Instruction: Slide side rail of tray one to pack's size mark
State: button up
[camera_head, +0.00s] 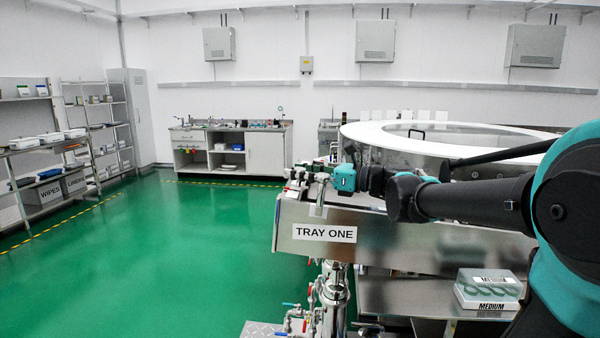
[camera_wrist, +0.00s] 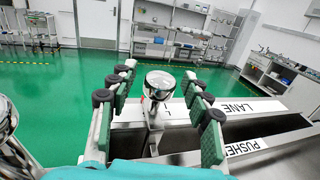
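Tray one (camera_head: 420,243) is a long steel tray with a "TRAY ONE" label on its front. My gripper (camera_head: 312,178) is over its left end. In the wrist view, my gripper (camera_wrist: 158,112) is open, its green-padded fingers apart on both sides of a metal post with a round shiny top (camera_wrist: 159,84). I cannot tell whether either finger touches it. Beside it run steel strips labelled "LANE" (camera_wrist: 245,106) and "PUSHER" (camera_wrist: 246,147). I cannot make out which strip is the side rail, and no size marks are readable. The pack (camera_head: 488,289), a clear box labelled "MEDIUM", lies at lower right.
A large round washer with a white rim (camera_head: 365,134) stands behind the tray. The pack rests on a steel shelf (camera_head: 405,297) below the tray. Pipes and valves (camera_head: 332,295) stand under the tray's left end. Green floor (camera_head: 150,260) is clear on the left.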

jog(key=shift+d, duration=0.1)
jog(key=v, duration=1.1)
jog(key=shift+s+d, duration=0.15)
jog(key=shift+d, duration=0.25)
